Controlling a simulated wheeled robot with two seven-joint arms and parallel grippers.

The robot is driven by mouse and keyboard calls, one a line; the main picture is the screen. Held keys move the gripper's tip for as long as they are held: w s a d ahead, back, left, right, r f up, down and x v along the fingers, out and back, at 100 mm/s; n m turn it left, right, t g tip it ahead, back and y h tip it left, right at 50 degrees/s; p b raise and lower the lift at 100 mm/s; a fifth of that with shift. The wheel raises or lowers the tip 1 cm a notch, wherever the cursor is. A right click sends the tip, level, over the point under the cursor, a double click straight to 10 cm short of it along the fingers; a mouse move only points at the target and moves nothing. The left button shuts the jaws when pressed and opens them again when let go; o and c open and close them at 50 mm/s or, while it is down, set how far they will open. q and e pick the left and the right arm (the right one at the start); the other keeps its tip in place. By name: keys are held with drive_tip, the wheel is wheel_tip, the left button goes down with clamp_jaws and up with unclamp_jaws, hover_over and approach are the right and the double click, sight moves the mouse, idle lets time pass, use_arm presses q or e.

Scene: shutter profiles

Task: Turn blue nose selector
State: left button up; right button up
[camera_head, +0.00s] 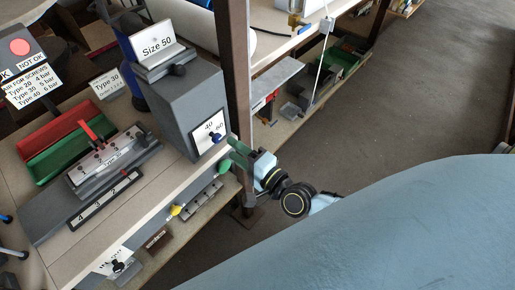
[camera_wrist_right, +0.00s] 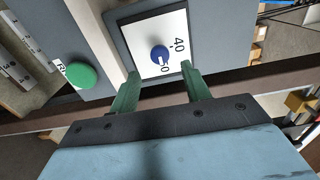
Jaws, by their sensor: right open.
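The blue nose selector (camera_head: 215,137) is a small round knob on a white plate on the front of a grey box. In the right wrist view the blue selector (camera_wrist_right: 159,55) has a white pointer mark, with "40" printed beside it. My right gripper (camera_head: 232,148) has green fingers and is just in front of the plate. In the right wrist view my right gripper (camera_wrist_right: 160,78) is open, its fingertips on either side of the lower part of the plate, below the knob. Nothing is between the fingers. My left gripper is not in view.
A green button (camera_wrist_right: 81,75) is left of the plate. A "Size 50" sign (camera_head: 157,42) tops the grey box (camera_head: 185,105). Red and green trays (camera_head: 60,145) lie on the bench. A brown post (camera_head: 236,70) stands close beside my right gripper. Open floor (camera_head: 400,110) lies to the right.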

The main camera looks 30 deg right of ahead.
drive_tip(key=v, duration=0.8)
drive_tip(key=shift+s, duration=0.3)
drive_tip(key=shift+d, duration=0.1)
drive_tip(key=s+d+f+n+g+h, duration=0.1)
drive_tip(key=s+d+f+n+g, duration=0.15)
drive_tip(key=f, duration=0.75)
drive_tip(key=s+d+f+n+g+h, duration=0.2)
drive_tip(key=s+f+n+g, duration=0.15)
drive_tip(key=f, duration=0.55)
drive_tip(key=s+d+f+n+g+h, duration=0.15)
drive_tip(key=f+n, duration=0.25)
drive_tip(key=f, duration=0.6)
drive_tip(key=s+f+n+g+h, duration=0.1)
drive_tip(key=s+f+n+g, duration=0.2)
drive_tip(key=s+f, duration=0.3)
drive_tip(key=s+f+n+g, duration=0.3)
drive_tip(key=s+f+g, duration=0.2)
drive_tip(key=s, duration=1.1)
drive_tip(key=shift+f+n+h, duration=0.35)
drive_tip(key=shift+f+n, duration=0.05)
drive_tip(key=shift+f, duration=0.25)
drive_tip(key=shift+s+d+g, duration=0.1)
drive_tip(key=shift+d+g, duration=0.05)
drive_tip(key=shift+g, duration=0.1)
